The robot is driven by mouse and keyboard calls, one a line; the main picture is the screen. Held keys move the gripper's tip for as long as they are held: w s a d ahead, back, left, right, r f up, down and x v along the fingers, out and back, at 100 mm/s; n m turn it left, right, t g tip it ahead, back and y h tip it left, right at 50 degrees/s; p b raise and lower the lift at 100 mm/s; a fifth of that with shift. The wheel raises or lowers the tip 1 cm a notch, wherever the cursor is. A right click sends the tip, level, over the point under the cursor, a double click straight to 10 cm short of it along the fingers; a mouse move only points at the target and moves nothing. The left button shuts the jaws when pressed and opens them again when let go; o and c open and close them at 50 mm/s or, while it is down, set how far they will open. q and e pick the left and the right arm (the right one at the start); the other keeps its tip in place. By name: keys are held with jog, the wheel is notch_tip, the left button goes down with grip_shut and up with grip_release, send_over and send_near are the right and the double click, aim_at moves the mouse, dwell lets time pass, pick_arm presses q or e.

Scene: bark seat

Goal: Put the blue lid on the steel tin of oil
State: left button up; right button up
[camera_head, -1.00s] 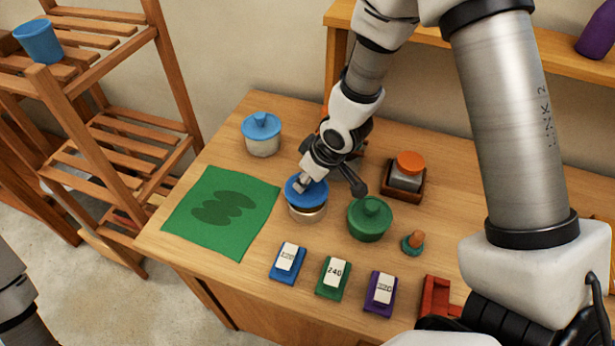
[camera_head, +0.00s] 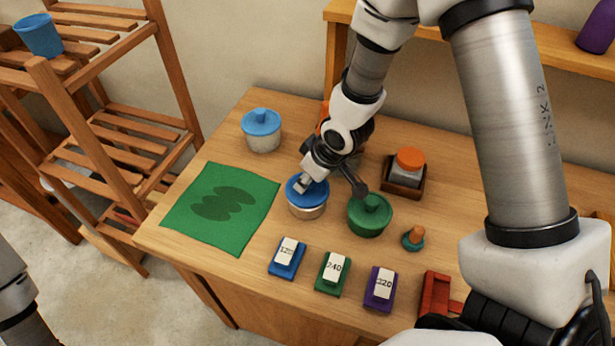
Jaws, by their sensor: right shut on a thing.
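The blue lid (camera_head: 298,193) is at the top of the steel tin (camera_head: 308,212), in the middle of the table. It looks seated on the tin's rim, though the gripper covers part of it. My right gripper (camera_head: 312,185) is shut on the blue lid from above. The tin stands upright on the wood. My left gripper is not in view; only a part of my left arm shows at the lower left edge.
A blue-lidded pale tin (camera_head: 262,135) stands behind left. A green cloth (camera_head: 222,232) lies left. Labelled blocks (camera_head: 333,274) line the front. An orange-capped jar (camera_head: 408,165) sits behind right in a wooden holder.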

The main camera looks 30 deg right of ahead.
jog(key=shift+f+b, duration=0.4)
jog(key=shift+f, duration=0.15)
jog(key=o, duration=1.9)
jog(key=shift+r, duration=0.1)
jog(key=shift+r+p, duration=3.45)
jog(key=shift+p, duration=0.2)
jog(key=shift+f, duration=0.1)
